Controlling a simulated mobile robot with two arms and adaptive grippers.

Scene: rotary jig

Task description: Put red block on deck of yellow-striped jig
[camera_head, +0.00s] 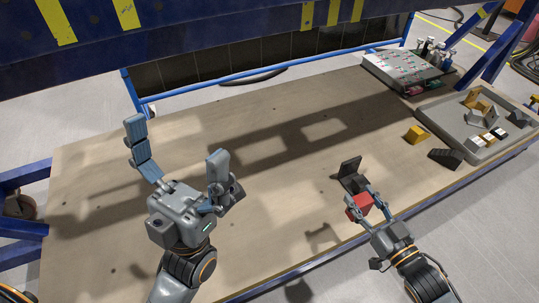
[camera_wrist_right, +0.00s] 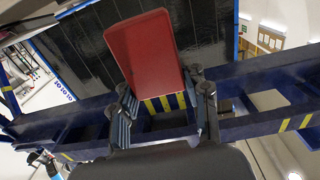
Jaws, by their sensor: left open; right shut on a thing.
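The red block (camera_head: 361,206) is between the fingers of my right gripper (camera_head: 364,204), above the right part of the wooden table. In the right wrist view the block (camera_wrist_right: 146,48) rises tilted from between the fingertips (camera_wrist_right: 162,103), which are shut on it. The yellow-striped jig (camera_head: 260,25) shows as a dark blue beam across the top of the head view. In the right wrist view its striped beam (camera_wrist_right: 85,125) lies behind the gripper, with a dark panelled surface (camera_wrist_right: 83,52) beside it. My left gripper (camera_head: 178,163) is open and empty, fingers spread, over the left of the table.
The wooden table (camera_head: 110,215) is mostly bare in the middle and left. A dark angled piece (camera_head: 350,170) is just beyond the red block. At right are a yellow block (camera_head: 416,134), a dark block (camera_head: 446,157), a grey tray (camera_head: 480,150) of parts and a pale board (camera_head: 405,65).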

